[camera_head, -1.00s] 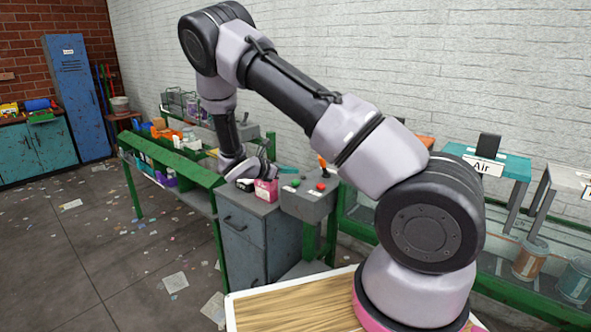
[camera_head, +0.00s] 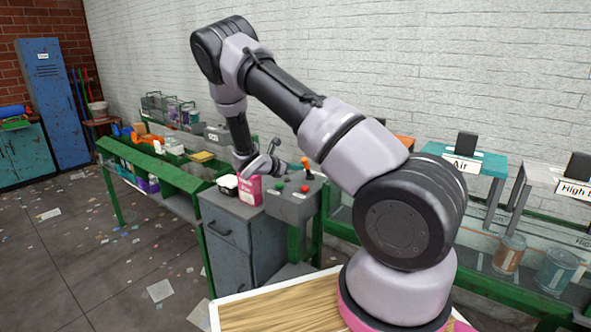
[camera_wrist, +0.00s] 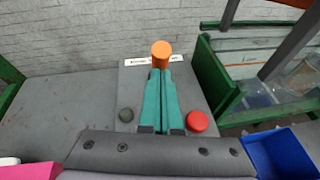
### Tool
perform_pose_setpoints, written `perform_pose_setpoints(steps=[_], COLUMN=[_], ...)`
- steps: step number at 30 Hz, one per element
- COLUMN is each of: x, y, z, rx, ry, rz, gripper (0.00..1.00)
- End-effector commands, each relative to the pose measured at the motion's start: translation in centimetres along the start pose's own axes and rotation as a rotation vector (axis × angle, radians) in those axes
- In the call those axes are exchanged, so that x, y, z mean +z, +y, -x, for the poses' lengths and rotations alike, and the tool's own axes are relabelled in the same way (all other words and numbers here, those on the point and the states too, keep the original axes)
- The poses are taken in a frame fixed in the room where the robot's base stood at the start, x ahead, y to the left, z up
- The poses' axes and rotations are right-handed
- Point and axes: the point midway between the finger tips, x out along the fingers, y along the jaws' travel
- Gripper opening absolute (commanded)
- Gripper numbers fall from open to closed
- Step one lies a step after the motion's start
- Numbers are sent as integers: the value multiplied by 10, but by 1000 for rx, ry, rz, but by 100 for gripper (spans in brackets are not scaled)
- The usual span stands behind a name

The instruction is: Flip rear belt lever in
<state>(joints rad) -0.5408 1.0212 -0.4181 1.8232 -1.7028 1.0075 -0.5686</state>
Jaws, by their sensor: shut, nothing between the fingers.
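The lever has an orange knob (camera_head: 306,163) and stands on the grey control box (camera_head: 291,207). In the wrist view the orange knob (camera_wrist: 162,49) shows just beyond my fingertips. My gripper (camera_head: 270,158) is left of the lever in the head view, above the box end of the bench. In the wrist view its teal fingers (camera_wrist: 162,82) are together, empty, and point at the lever. The fingers hide the lever's lower part there. I cannot tell whether the tips touch it.
A green button (camera_head: 279,188) and a red button (camera_head: 304,188) sit on the box. A pink box (camera_head: 250,189) stands left of it on the grey cabinet (camera_head: 232,237). A blue bin (camera_wrist: 281,157) shows at the wrist view's lower right. The white wall is behind.

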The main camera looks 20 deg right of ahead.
Motion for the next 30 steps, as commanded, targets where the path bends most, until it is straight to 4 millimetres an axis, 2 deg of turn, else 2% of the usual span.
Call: perform_pose_setpoints(steps=[17, 30], x=[13, 44], y=[2, 10], z=[-6, -34], rx=[-18, -68], ry=[113, 461], rz=[10, 51], gripper=[0, 0])
